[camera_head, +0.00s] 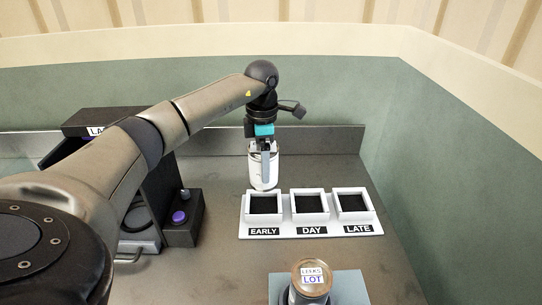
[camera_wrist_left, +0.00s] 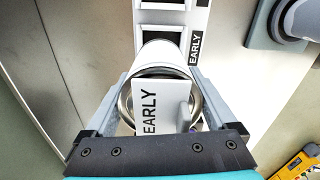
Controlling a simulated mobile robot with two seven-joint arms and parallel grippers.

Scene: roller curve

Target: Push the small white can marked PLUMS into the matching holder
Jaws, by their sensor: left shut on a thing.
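My left gripper (camera_head: 264,160) is shut on a small white can (camera_head: 257,168), held upright just behind or over the back edge of the EARLY holder (camera_head: 248,217). In the left wrist view, the can (camera_wrist_left: 152,57) is between the two fingers, and a white tag on its top reads EARLY. I cannot read PLUMS on it. The white holder strip (camera_head: 312,231) has three square dark-bottomed holders marked EARLY, DAY and LATE, all empty. In the wrist view, the EARLY label (camera_wrist_left: 196,48) is beside the far side of the can. My right gripper is not in view.
A jar (camera_head: 311,272) marked LEEKS LOT stands on a blue-grey pad (camera_head: 350,287) at the front. A dark machine (camera_head: 160,170) and a box with a purple button (camera_head: 179,217) stand left. Walls close off the back and right. A yellow device (camera_wrist_left: 299,167) shows in the wrist view.

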